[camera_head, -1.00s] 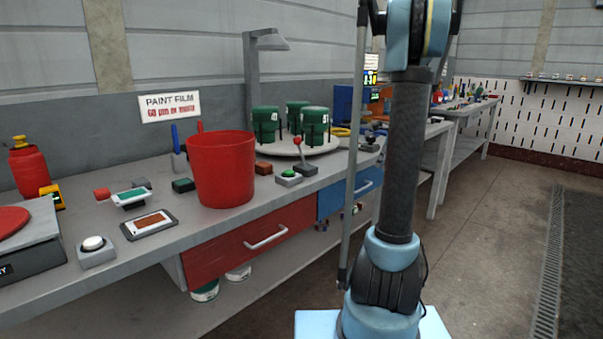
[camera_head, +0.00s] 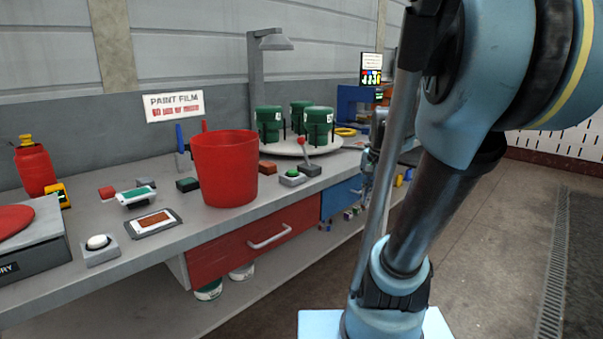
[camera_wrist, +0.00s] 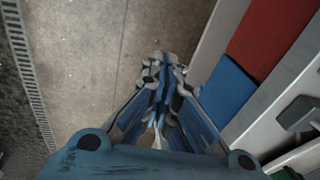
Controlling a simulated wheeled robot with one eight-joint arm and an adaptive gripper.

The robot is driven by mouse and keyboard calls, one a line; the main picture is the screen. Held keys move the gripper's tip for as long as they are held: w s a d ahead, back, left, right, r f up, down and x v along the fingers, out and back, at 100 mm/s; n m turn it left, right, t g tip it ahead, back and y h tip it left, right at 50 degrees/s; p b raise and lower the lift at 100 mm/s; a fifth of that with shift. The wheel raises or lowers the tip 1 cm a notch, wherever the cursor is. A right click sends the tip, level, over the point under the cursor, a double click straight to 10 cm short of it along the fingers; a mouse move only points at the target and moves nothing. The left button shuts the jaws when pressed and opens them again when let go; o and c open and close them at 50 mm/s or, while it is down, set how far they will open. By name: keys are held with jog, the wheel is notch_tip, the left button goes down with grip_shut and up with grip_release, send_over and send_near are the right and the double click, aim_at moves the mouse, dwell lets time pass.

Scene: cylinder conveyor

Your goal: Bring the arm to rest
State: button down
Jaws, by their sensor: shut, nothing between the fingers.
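My gripper (camera_wrist: 164,68) shows in the wrist view with its fingers together and nothing between them. It hangs over the grey floor, left of the bench's red and blue drawer fronts. My arm (camera_head: 438,205) fills the right side of the head view, its lower link leaning right and a large blue joint close to the camera. In the head view a narrow grey-blue part by the blue drawer looks like my gripper, partly hidden by the arm; its fingers are not clear there.
The bench (camera_head: 110,285) runs along the wall. On it stand a red bucket (camera_head: 224,170), a lever (camera_head: 307,160), a green button (camera_head: 292,177) and a round stand (camera_head: 330,148) with green cans. A red drawer (camera_head: 225,252) and blue drawer (camera_head: 340,200) are below. Floor (camera_head: 510,260) is clear at right.

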jog(key=s+a+f+n+h, duration=0.1)
jog(key=s+f+n, duration=0.7)
jog(key=s, duration=0.5)
jog(key=shift+s+a+f+n, duration=0.2)
jog(key=shift+a+f+n, duration=0.2)
jog(key=shift+f, duration=0.35)
